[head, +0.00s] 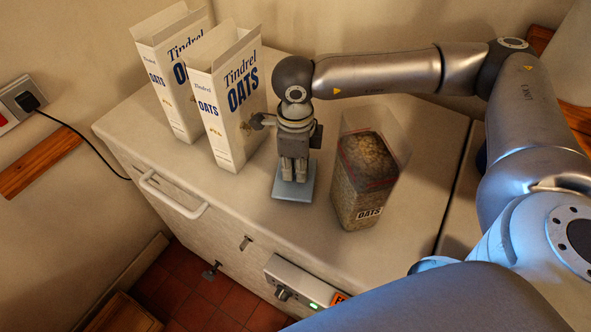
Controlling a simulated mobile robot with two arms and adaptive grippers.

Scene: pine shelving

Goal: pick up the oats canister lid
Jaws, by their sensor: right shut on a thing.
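The oats canister (352,196) is a clear, square-sided container labelled OATS, standing open at the top and filled with oats, on the white cabinet top. The canister lid (293,192) is a flat, square, blue-grey piece to the left of the canister. My right gripper (293,178) points down from above and is shut on the lid, its fingers covering the lid's middle. I cannot tell whether the lid touches the cabinet top or hangs just above it. My left gripper is not in view.
Two tall Tindrel oats cartons with open tops, a front one (226,113) and a rear one (172,96), stand left of my right gripper, the front one close to it. The cabinet top (245,200) is clear toward its front edge. A handle (172,196) juts from the cabinet front.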

